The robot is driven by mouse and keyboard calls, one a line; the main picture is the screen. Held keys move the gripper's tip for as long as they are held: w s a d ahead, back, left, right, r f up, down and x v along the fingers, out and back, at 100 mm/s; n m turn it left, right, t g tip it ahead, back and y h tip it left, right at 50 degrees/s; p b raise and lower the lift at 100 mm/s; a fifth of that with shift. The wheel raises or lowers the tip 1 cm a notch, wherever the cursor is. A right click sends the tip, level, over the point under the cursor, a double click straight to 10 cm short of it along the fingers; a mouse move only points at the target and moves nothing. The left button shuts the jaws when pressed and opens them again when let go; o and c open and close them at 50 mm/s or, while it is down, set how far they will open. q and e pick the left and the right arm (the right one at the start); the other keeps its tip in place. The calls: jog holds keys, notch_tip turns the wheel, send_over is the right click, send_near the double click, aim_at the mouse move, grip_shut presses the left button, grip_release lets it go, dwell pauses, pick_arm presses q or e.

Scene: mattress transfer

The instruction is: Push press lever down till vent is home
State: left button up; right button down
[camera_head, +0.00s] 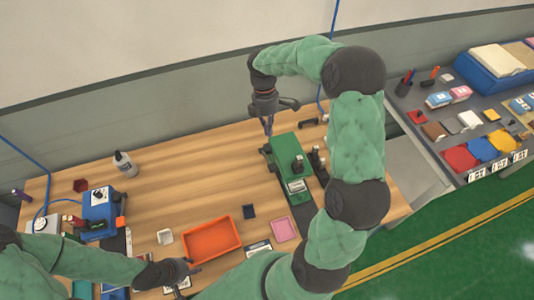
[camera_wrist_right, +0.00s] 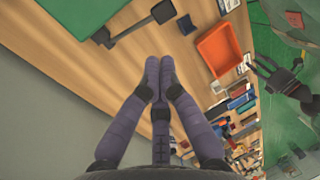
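The green press (camera_head: 288,155) stands on the wooden bench, with a dark knob on top and a pale block at its near end. The wrist view shows part of its green body (camera_wrist_right: 85,22). My right gripper (camera_head: 268,130) points down near the press's far left corner. Its fingers (camera_wrist_right: 160,62) lie together with nothing seen between them, apart from the bar in that picture. My left gripper (camera_head: 190,279) is low at the bench's near edge, fingers spread and empty. I cannot make out the vent.
An orange tray (camera_head: 212,241), a pink tray (camera_head: 284,229) and a small dark box (camera_head: 249,211) lie near the press. The bench middle is clear. A side table with coloured bins stands right.

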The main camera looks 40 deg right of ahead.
aim_at(272, 165)
jog(key=x, duration=1.4)
jog(key=shift+f, duration=0.1)
